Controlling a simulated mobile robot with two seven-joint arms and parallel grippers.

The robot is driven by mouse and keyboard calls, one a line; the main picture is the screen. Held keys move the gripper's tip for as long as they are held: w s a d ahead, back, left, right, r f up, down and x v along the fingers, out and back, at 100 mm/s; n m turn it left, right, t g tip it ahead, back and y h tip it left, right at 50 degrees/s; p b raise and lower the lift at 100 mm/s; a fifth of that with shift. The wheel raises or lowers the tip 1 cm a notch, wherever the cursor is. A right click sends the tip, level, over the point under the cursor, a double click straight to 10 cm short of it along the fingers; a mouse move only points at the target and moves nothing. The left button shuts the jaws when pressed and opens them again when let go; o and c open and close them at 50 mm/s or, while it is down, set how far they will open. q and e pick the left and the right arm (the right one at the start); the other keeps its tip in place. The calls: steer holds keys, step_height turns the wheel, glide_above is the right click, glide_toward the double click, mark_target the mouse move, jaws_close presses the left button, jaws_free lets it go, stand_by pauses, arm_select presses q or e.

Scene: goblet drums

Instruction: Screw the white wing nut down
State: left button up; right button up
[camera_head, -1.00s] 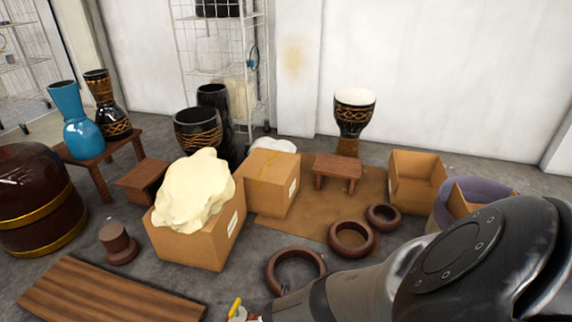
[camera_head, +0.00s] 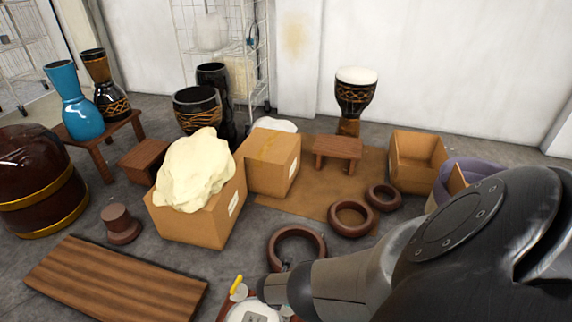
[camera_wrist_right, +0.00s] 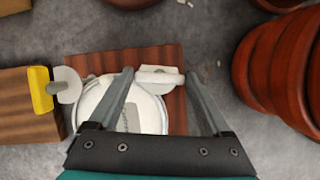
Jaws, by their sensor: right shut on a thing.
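In the right wrist view the white wing nut (camera_wrist_right: 158,75) lies across the gap between the two fingertips of my right gripper (camera_wrist_right: 158,77). The gripper is shut on it, with a finger at each end. Beneath is a reddish-brown wooden board (camera_wrist_right: 150,56) bearing a round white disc (camera_wrist_right: 140,103) with a grey label, partly covered by the left finger. The nut's underside and any thread are hidden. In the head view my right arm reaches in from the right, its gripper (camera_head: 272,290) beside the white disc (camera_head: 250,313) at the bottom edge. My left gripper is not in view.
A reddish-brown rounded body (camera_wrist_right: 285,75) stands close on the right. Brown rings (camera_head: 297,246), cardboard boxes (camera_head: 272,163) and a plank (camera_head: 115,285) lie beyond. Grey floor shows between them.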

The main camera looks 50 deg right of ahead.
steer(key=shift+w+r, duration=0.1)
stand_by(0.3)
steer(key=o, duration=1)
steer(key=shift+o, duration=0.8)
